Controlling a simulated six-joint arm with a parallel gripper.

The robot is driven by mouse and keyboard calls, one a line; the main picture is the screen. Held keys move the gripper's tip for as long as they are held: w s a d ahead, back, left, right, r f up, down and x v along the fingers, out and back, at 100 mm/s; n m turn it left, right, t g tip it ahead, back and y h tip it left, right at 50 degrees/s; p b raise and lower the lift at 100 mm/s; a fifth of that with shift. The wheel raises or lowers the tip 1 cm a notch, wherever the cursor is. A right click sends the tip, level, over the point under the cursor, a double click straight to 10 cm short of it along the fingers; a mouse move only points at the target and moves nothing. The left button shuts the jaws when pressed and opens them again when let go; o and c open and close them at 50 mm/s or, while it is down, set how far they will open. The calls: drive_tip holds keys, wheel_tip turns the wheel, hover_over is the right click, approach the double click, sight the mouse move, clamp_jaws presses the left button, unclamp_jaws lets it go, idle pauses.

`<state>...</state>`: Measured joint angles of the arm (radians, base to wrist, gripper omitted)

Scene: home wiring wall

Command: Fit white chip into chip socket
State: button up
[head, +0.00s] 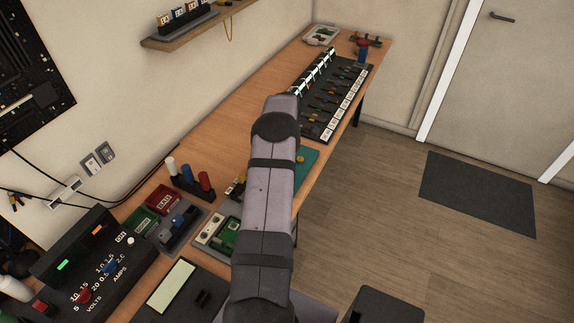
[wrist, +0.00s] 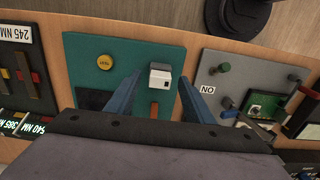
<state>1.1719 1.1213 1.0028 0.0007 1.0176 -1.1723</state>
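In the wrist view a small white block with a grey top, seemingly the white chip (wrist: 160,80), is at the teal board (wrist: 125,50), near its right side. I cannot tell whether it rests on the board or sits in something. My gripper (wrist: 161,78) has its two blue fingers spread, one on each side of the block, with visible gaps. A small orange piece (wrist: 154,109) shows below the block. I cannot clearly make out the chip socket. In the head view my arm hides the gripper and most of the teal board (head: 308,160).
A yellow button (wrist: 104,62) and a dark panel (wrist: 92,99) are on the teal board. To its right, a grey plate carries a green circuit board (wrist: 264,104) and a NO label (wrist: 208,90). A power supply (head: 85,265) stands at the bench's near left.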

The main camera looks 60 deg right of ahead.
drive_tip(key=shift+r, duration=0.15)
drive_tip(key=shift+r+b, duration=1.2)
drive_tip(key=shift+r, duration=2.35)
drive_tip(key=shift+w, duration=0.1)
